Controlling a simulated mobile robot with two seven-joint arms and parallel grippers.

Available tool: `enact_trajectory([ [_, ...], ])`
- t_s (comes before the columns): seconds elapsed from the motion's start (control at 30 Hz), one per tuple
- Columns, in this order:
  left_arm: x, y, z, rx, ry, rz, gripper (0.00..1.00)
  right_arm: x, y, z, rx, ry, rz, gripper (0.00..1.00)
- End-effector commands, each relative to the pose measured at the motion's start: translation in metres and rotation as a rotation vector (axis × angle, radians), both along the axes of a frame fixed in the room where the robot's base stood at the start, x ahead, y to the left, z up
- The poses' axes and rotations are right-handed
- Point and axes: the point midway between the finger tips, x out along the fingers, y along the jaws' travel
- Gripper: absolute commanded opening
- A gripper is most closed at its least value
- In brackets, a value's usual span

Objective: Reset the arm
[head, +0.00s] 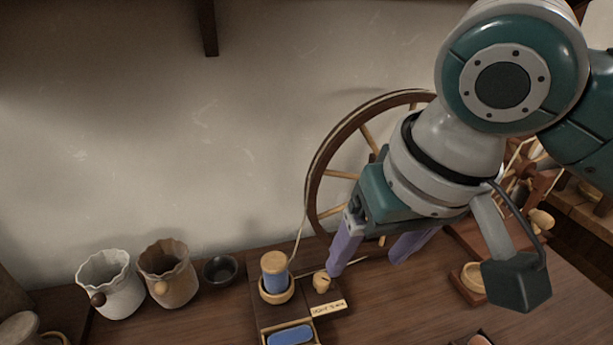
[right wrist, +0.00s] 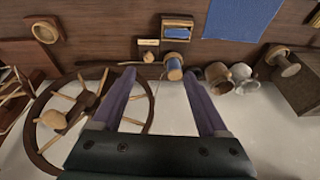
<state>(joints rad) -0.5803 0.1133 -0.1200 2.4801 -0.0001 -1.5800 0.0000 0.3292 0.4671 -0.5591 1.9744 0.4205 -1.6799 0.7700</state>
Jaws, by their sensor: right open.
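My right arm comes in from the right in the head view, with my right gripper (head: 365,266) pointing down above the wooden table (head: 190,322). Its two purple fingers are spread apart with nothing between them. They are in front of the large spinning wheel (head: 317,172) and, in the picture, just right of a blue-wound spool (head: 274,276). In the right wrist view the open fingers of my right gripper (right wrist: 160,74) reach toward the table edge, apart from the blue spool (right wrist: 174,66). My left gripper is not in view.
Two ruffled sacks, one white (head: 112,284) and one brown (head: 167,273), and a dark bowl (head: 220,269) stand left of the spool. A blue-topped tray (head: 291,336) and a labelled block (head: 328,309) are near it. A blue cloth (right wrist: 241,18) lies on the table.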

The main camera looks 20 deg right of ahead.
Motion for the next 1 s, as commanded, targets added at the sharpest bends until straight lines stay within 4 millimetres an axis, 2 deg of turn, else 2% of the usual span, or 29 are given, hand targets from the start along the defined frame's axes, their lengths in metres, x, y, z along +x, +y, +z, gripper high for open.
enact_trajectory([
  [0.4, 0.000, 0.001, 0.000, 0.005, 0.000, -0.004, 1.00, 0.000, 0.000, 0.000, 0.001, 0.000, 0.001, 0.77],
  [0.53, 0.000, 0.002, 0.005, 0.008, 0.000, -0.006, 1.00, -0.010, 0.007, 0.000, 0.014, 0.001, 0.032, 0.77],
  [0.73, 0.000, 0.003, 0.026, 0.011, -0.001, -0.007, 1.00, -0.061, 0.023, 0.002, 0.048, -0.011, 0.160, 0.77],
  [0.87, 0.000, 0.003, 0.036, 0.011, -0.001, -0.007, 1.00, -0.094, 0.016, 0.007, 0.031, -0.023, 0.205, 0.77],
  [1.0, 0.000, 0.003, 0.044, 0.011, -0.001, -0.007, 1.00, -0.123, 0.001, 0.012, -0.015, -0.015, 0.228, 0.77],
])
